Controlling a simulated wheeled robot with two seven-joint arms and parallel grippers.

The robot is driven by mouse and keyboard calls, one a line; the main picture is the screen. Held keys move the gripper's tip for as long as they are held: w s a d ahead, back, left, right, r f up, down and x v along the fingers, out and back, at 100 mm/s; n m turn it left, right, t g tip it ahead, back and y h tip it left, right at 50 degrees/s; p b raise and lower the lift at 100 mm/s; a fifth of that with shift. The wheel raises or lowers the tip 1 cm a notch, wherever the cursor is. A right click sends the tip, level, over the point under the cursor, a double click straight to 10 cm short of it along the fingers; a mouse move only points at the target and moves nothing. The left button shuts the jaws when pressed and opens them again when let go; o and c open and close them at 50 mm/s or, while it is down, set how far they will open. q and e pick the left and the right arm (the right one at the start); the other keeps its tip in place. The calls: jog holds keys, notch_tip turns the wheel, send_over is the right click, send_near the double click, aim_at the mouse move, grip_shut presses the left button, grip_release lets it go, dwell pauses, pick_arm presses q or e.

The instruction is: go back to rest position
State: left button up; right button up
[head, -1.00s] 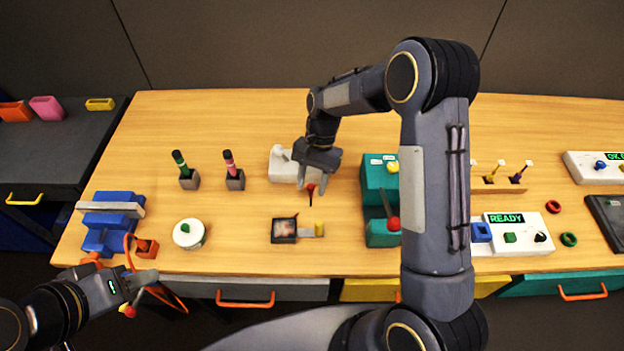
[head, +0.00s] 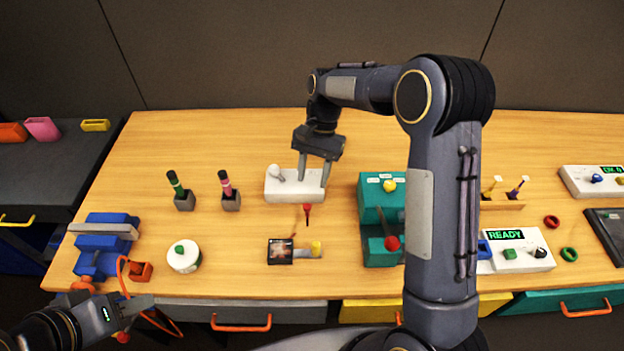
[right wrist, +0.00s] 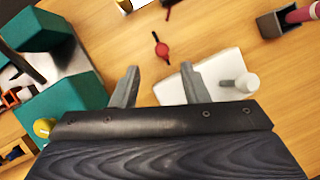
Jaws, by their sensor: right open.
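My right gripper (head: 314,183) is open and empty, above the white panel box (head: 281,196) in the head view. The right wrist view also shows its two spread fingers (right wrist: 160,82) with nothing between them. The white box with its short white knob (right wrist: 248,83) lies beyond the right-hand finger there. I cannot tell from the head view how far the fingers are above the box. My left gripper (head: 135,306) is at the lower left, in front of the table edge. Its jaw opening is unclear.
A red-handled tool (head: 307,212) lies in front of the white box. A teal machine (head: 372,205) stands to its right. A blue device (head: 95,258) sits near my left gripper. The back strip of the table is clear.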

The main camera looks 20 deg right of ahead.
dwell(0.3)
jog(key=s+d+r+n+t+y, duration=0.1)
jog(key=s+d+r+n+t, duration=0.35)
jog(key=s+r, duration=0.75)
jog(key=s+f+n+t, duration=0.1)
jog(key=s+t, duration=0.4)
jog(key=s, duration=0.8)
jog(key=shift+s+d+f, duration=0.2)
jog(key=shift+s+f, duration=0.15)
jog(key=shift+f, duration=0.15)
